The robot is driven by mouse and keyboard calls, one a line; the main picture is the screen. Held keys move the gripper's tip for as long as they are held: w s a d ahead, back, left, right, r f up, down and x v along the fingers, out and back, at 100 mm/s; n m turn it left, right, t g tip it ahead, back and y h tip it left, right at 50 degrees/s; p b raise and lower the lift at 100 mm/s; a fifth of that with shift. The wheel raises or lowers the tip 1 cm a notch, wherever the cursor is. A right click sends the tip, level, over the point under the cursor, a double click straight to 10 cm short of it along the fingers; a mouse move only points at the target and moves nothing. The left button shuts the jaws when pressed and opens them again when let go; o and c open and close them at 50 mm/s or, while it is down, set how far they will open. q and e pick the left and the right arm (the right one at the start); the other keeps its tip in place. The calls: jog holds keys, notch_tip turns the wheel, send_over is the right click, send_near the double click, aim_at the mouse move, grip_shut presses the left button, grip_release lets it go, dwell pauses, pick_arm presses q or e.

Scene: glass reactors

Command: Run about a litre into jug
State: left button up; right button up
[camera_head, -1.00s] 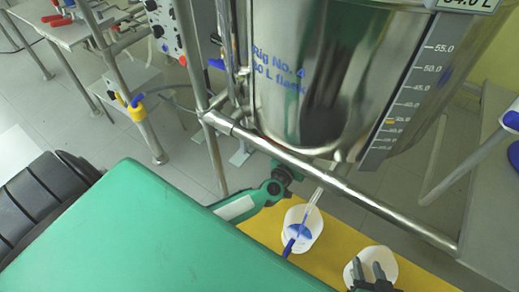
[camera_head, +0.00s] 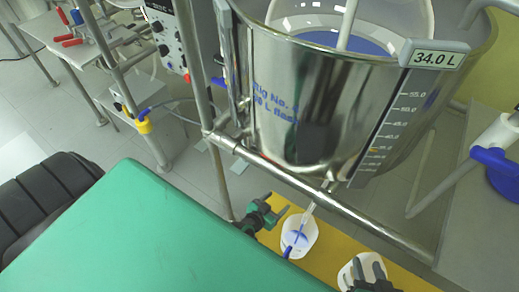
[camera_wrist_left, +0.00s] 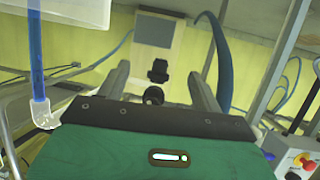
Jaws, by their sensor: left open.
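A steel vessel (camera_head: 285,115) marked Rig No. 4 holds blue liquid (camera_head: 345,40); its plate (camera_head: 435,58) reads 34.0 L. A clear tube (camera_head: 309,212) runs down from its underside to a white jug (camera_head: 298,243) with blue showing inside. My left gripper (camera_head: 272,212) is just left of the tube, below the steel rail. The left wrist view shows its jaws (camera_wrist_left: 160,88) apart, with a black knob-like part (camera_wrist_left: 158,70) seen between them; I cannot tell if anything touches. My right gripper (camera_head: 370,272) shows grey fingers over a second white jug (camera_head: 352,272); its grip is unclear.
A steel rail (camera_head: 320,205) crosses in front of the vessel. The jugs stand on a yellow surface (camera_head: 405,280). A blue-handled fitting (camera_head: 495,160) is at right. A clear tube with blue in it (camera_wrist_left: 38,85) is close at left in the left wrist view.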

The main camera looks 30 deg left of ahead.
pick_arm(q)
jog(key=s+a+f+g+p, duration=0.1)
jog(key=s+f+g+p, duration=0.2)
jog(key=s+f, duration=0.4)
jog(key=shift+s+a+f+m+g+p, duration=0.2)
jog(key=shift+s+m+g+p, duration=0.25)
jog(key=shift+s, duration=0.4)
dwell(6.4)
